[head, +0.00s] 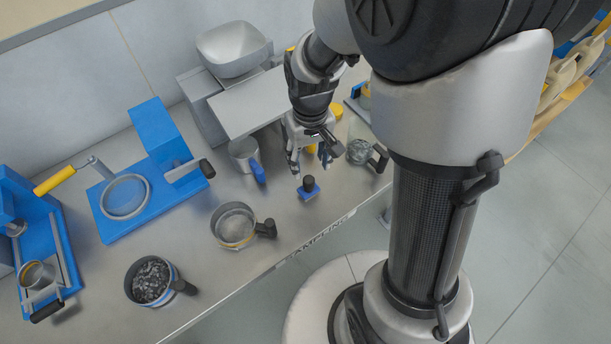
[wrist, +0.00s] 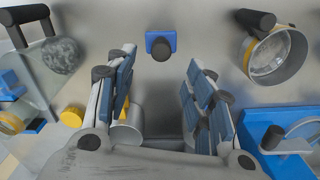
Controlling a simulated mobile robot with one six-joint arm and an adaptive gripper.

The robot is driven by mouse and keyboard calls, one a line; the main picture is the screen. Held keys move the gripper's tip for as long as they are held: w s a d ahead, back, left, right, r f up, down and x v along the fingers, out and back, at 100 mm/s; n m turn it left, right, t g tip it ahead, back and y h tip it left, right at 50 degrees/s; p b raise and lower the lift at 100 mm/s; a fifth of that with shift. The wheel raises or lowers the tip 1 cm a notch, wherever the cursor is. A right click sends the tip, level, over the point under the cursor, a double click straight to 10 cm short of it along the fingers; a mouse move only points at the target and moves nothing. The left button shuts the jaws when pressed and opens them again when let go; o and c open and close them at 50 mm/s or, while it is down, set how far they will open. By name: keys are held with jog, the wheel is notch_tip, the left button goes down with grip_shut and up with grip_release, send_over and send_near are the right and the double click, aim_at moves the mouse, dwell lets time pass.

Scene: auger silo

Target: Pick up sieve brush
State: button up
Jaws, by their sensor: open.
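The sieve brush, a small blue block with a black round knob on top (head: 308,188), stands on the steel bench near its front edge. In the wrist view the brush (wrist: 160,45) lies beyond my fingertips, centred between the lines of the two fingers. My gripper (head: 310,162) is open and empty, above the bench and a little behind the brush, apart from it. In the wrist view both fingers of my gripper (wrist: 160,78) are spread wide with bare bench between them.
A round sieve with a black handle (head: 234,226) stands left of the brush. A metal cup with a blue handle (head: 243,155) is behind left, and a clear jug (head: 359,151) is to the right. A pan of dark grains (head: 151,281) stands front left. Bench immediately around the brush is clear.

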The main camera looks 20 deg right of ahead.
aim_at(309, 179)
notch_tip(309, 179, down, 8)
jog(key=b, duration=0.3)
jog(key=shift+s+f, duration=0.1)
jog(key=shift+f, duration=0.15)
jog(key=shift+r, duration=0.1)
jog(key=shift+c, duration=0.4)
grip_shut()
